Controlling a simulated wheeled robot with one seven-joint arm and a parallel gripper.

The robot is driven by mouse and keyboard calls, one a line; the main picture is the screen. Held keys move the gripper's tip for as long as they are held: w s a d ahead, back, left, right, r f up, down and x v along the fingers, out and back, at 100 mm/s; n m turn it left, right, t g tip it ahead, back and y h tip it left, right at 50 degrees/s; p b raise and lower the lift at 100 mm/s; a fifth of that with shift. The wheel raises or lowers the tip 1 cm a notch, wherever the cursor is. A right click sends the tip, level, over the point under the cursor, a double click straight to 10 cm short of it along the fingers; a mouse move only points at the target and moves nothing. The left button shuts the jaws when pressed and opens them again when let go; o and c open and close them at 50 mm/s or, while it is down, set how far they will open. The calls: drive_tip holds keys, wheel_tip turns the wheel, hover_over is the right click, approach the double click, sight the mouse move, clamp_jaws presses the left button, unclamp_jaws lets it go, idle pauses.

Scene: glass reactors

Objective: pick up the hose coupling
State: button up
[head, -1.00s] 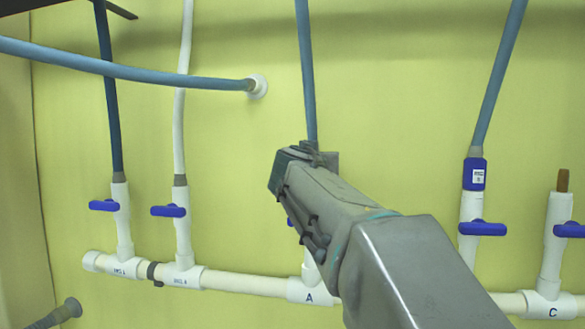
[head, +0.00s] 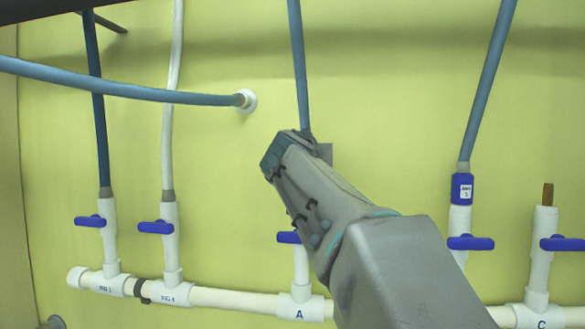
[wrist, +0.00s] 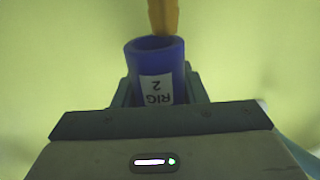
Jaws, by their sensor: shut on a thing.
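The hose coupling is a blue sleeve with a white label reading "RIG 2", upside down in the wrist view (wrist: 157,88). My gripper (wrist: 155,95) is shut on it, with a jaw on each side. A brown stub (wrist: 163,15) meets the coupling's open rim; I cannot tell whether its end is inside or just clear. In the head view my gripper (head: 318,150) is above the valve at pipe A (head: 299,312), at the lower end of a blue hose (head: 298,60). My arm hides the coupling there.
Another blue coupling (head: 461,189) sits on the valve to the right, under its own hose. A bare brown stub (head: 547,194) stands above pipe C (head: 541,318). A blue hose crosses at left to a white wall port (head: 246,100). Two more hoses rise from the left valves.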

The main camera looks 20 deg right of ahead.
drive_tip(key=s+d+r+p, duration=0.1)
drive_tip(key=s+d+r, duration=0.5)
drive_tip(key=s, duration=0.2)
drive_tip(key=shift+s+d+r+p, duration=0.2)
drive_tip(key=shift+s+d+p, duration=0.1)
drive_tip(key=shift+d, duration=0.1)
